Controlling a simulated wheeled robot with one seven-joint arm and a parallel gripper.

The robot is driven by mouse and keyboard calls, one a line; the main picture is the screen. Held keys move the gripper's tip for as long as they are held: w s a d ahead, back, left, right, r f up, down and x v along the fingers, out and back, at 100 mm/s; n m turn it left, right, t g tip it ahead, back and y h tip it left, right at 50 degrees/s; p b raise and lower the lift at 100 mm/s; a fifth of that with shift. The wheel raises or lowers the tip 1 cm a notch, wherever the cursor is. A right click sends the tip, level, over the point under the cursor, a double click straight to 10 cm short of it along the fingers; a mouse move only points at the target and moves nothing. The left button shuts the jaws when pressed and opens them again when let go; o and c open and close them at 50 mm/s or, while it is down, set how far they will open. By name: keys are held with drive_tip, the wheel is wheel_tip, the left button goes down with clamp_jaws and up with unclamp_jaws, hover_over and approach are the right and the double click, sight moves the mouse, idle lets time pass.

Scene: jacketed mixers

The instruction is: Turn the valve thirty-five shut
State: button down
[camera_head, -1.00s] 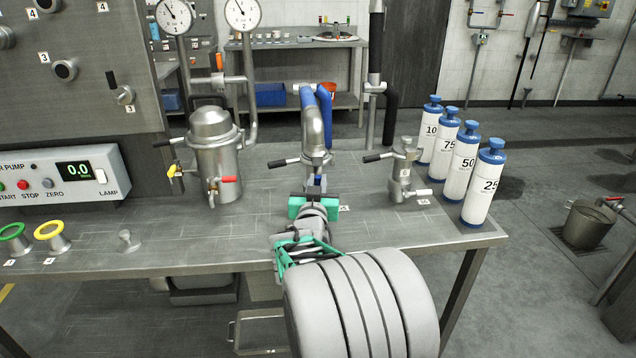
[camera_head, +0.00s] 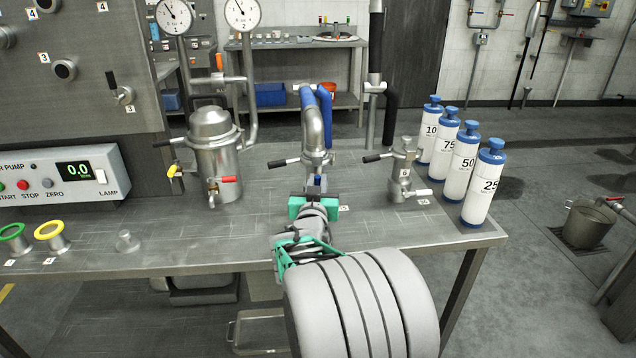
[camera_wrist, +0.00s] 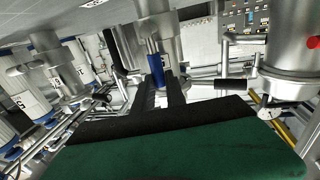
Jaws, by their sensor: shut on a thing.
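A steel pipe fitting (camera_head: 315,150) rises from the bench at centre, with a blue-sleeved pipe above it and a black-tipped lever on its left. A small blue valve handle (camera_head: 317,180) hangs low on its front. My gripper (camera_head: 316,189), with green pads behind its dark fingers, reaches over the bench to this handle. In the wrist view, the blue handle (camera_wrist: 155,70) is at the ends of the two dark fingers (camera_wrist: 161,86), and the gripper is shut on it. The fingers hide its lower part. I cannot read the number thirty-five on any tag.
A jacketed steel vessel (camera_head: 217,155) with a red handle stands left of my gripper. A smaller fitting (camera_head: 402,170) with black and white levers stands right. Several blue-capped bottles (camera_head: 483,185) line the right end. The front bench strip (camera_head: 190,245) is mostly clear.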

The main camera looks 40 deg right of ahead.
drive_tip(key=shift+d, duration=0.1)
idle(0.4)
drive_tip(key=s+d+f+m+b, duration=0.1)
drive_tip(key=m+b, duration=0.1)
drive_tip(key=m, duration=0.1)
drive_tip(key=s+d+m+y+b, duration=0.1)
drive_tip(key=d+m+b, duration=0.1)
drive_tip(key=m+b, duration=0.1)
drive_tip(key=s+d+f+m+y+b, duration=0.1)
drive_tip(key=m+b, duration=0.1)
drive_tip(key=b, duration=0.1)
drive_tip(key=shift+d+f+m, duration=0.15)
drive_tip(key=shift+f+m, duration=0.15)
drive_tip(key=shift+m, duration=0.1)
drive_tip(key=f+m+b, duration=0.1)
drive_tip(key=s+d+f+m+y+b, duration=0.1)
drive_tip(key=m, duration=0.1)
drive_tip(key=shift+d+m, duration=0.1)
drive_tip(key=shift+m, duration=0.2)
drive_tip(key=shift+d+f+m+y+b, duration=0.1)
drive_tip(key=shift+f+m+y+b, duration=0.2)
drive_tip(key=shift+f+m, duration=0.4)
drive_tip(key=shift+d+f+m+y+b, duration=0.15)
drive_tip(key=shift+f+m+y, duration=0.2)
drive_tip(key=shift+m, duration=0.65)
drive_tip(key=shift+a, duration=0.1)
drive_tip(key=c, duration=1.4)
unclamp_jaws()
drive_tip(key=shift+o, duration=0.2)
drive_tip(key=shift+s, duration=0.1)
